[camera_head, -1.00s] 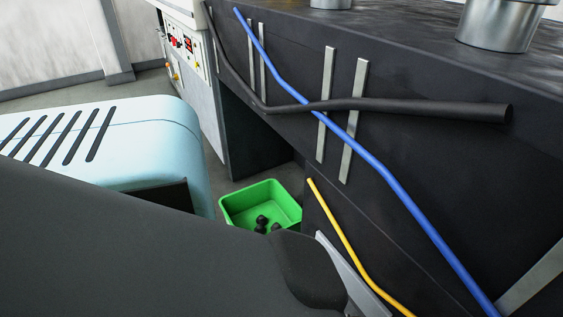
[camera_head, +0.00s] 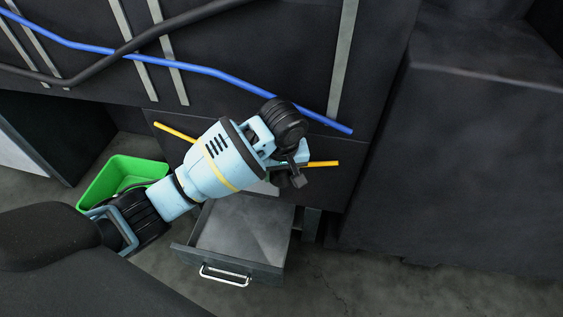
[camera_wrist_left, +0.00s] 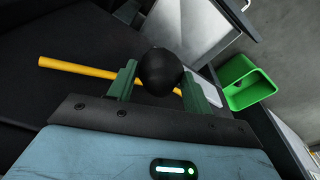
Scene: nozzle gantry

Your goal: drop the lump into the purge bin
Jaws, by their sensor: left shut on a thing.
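The lump (camera_wrist_left: 160,72) is a round black ball in the left wrist view, between the green fingers of my left gripper (camera_wrist_left: 157,80). That gripper is shut on it. In the head view my left gripper (camera_head: 289,168) is in front of the dark cabinet, above the open drawer; the lump is hard to pick out there against dark parts. The purge bin (camera_head: 98,178) is a green open box on the floor at the left, partly hidden by my left arm. It also shows at the right of the left wrist view (camera_wrist_left: 247,74), apart from the lump. My right gripper is out of view.
A grey drawer (camera_head: 240,232) with a metal handle stands open below my left gripper. A dark block (camera_head: 470,160) stands at the right. Floor is open in front.

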